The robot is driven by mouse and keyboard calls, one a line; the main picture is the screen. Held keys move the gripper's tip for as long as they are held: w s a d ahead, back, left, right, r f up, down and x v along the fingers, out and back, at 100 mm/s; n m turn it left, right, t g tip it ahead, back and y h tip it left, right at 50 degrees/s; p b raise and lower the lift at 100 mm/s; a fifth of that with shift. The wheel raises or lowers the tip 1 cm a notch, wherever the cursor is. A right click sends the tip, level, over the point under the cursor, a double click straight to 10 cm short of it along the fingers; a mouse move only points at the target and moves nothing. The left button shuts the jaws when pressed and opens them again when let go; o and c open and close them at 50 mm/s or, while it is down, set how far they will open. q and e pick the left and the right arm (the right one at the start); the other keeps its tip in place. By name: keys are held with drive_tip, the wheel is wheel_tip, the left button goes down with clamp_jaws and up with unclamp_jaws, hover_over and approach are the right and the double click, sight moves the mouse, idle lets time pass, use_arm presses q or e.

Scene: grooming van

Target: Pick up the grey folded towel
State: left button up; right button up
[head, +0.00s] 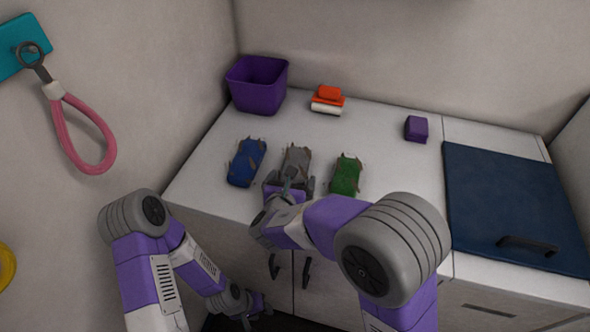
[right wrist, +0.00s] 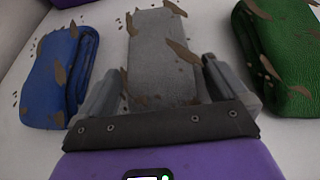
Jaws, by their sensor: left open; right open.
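The grey folded towel (head: 297,160) lies on the counter between a blue towel (head: 246,162) and a green towel (head: 345,175). Brown flecks lie on all three. In the right wrist view the grey towel (right wrist: 160,55) runs away from me, its near end between the fingers of my right gripper (right wrist: 163,85). That gripper is open, one finger at each side of the towel; I cannot tell if they touch it. In the head view it is at the towel's near end, partly hidden by my arm. My left gripper (head: 257,308) is open and empty, low in front of the cabinet doors.
A purple bin (head: 257,86) stands at the back left corner, with a small orange and white stack (head: 328,99) beside it. A small purple block (head: 416,129) sits to the right. A dark blue panel with a handle (head: 505,190) covers the right end. A pink loop hangs on the left wall.

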drive_tip(key=c, duration=1)
